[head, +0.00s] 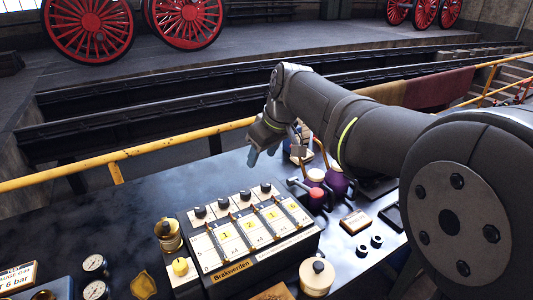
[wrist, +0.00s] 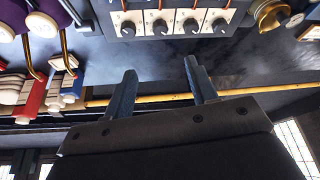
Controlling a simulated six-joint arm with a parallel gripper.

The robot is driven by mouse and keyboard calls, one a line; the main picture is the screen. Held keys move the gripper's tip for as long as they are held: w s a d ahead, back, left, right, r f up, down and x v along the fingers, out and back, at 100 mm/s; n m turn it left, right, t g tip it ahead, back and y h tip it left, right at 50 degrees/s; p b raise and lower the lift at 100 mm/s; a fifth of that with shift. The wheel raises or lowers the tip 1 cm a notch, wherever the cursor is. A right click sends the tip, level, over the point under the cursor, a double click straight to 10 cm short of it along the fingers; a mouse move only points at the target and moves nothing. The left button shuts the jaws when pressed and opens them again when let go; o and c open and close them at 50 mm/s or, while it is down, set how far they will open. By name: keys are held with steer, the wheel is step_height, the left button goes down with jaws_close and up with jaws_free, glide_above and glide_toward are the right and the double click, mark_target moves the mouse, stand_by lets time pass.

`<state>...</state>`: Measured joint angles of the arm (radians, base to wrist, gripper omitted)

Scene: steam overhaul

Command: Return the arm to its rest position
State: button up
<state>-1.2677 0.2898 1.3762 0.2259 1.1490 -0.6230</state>
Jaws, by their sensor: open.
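My gripper (head: 262,147) hangs above the far side of the dark bench, beyond the lever panel. In the wrist view my gripper (wrist: 158,78) shows two blue-grey fingers spread apart with nothing between them. My grey arm reaches in from the right of the head view and hides part of the bench's right side. The panel (wrist: 180,3) also shows at the top of the wrist view, apart from the fingers.
Two dial gauges (head: 95,265) lie at the left. A yellow rail (head: 150,147) runs behind the bench. The bench's left middle is clear.

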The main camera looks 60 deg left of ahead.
mark_target(245, 193)
steer(key=shift+f, duration=0.1)
steer(key=x, duration=1.7)
steer(key=shift+a, duration=0.2)
steer(key=shift+f, duration=0.2)
steer(key=shift+s+r+m, duration=0.1)
steer(key=shift+r+m, duration=0.05)
steer(key=shift+m, duration=0.45)
steer(key=shift+s+m+t, duration=0.15)
steer(key=shift+m+t, duration=0.65)
steer(key=shift+m, duration=0.7)
steer(key=shift+s+m+t, duration=0.1)
steer(key=shift+m+t, duration=0.4)
steer(key=shift+m, duration=0.8)
steer(key=shift+s+m+t, duration=0.1)
steer(key=shift+m+t, duration=0.4)
steer(key=shift+m, duration=0.8)
steer(key=v, duration=0.6)
steer(key=shift+r, duration=0.4)
